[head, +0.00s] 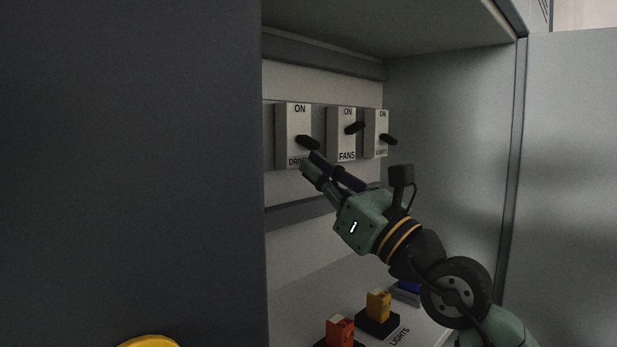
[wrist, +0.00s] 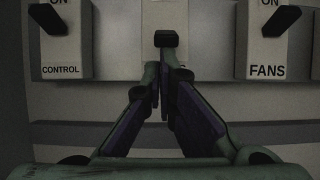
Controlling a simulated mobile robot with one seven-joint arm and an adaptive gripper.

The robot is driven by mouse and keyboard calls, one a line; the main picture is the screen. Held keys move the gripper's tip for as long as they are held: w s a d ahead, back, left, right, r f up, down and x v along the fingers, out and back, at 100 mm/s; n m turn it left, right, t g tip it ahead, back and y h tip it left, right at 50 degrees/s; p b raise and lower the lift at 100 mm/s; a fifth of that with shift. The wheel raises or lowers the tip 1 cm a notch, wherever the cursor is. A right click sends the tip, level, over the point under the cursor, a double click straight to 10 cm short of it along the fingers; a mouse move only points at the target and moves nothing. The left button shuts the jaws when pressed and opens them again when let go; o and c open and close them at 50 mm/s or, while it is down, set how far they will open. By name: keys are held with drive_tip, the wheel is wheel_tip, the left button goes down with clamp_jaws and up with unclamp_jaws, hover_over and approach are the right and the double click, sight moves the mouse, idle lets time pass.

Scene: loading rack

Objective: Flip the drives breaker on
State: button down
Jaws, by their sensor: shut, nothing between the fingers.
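The drives breaker (head: 291,125) is a pale box with ON at its top, and my gripper covers part of its label. Its black lever (head: 308,142) points down, away from ON. In the wrist view the drives lever (wrist: 165,39) shows just above my fingertips. My gripper (head: 311,164) is shut and empty, with its tips just below the drives lever; I cannot tell whether they touch it. It also shows in the wrist view (wrist: 163,82), in front of the lower part of the breaker.
The fans breaker (head: 341,140), lever up, is to the right. The lights breaker (head: 377,120), lever down, is beyond it. The control breaker (wrist: 64,55), lever up, is on the left. A dark cabinet panel (head: 130,170) fills the left. Orange (head: 340,331) and yellow (head: 378,304) blocks stand below.

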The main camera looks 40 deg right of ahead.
sight(313, 147)
drive_tip(key=shift+s+r+g+p, duration=0.55)
drive_tip(key=shift+r+g+p, duration=0.3)
drive_tip(key=shift+g, duration=0.25)
drive_tip(key=r+g+p, duration=0.2)
drive_tip(key=g+p, duration=0.1)
drive_tip(key=shift+s+d+h, duration=0.15)
drive_tip(key=shift+s+h, duration=0.25)
drive_tip(key=shift+f+b, duration=0.4)
drive_tip(key=shift+f, duration=0.1)
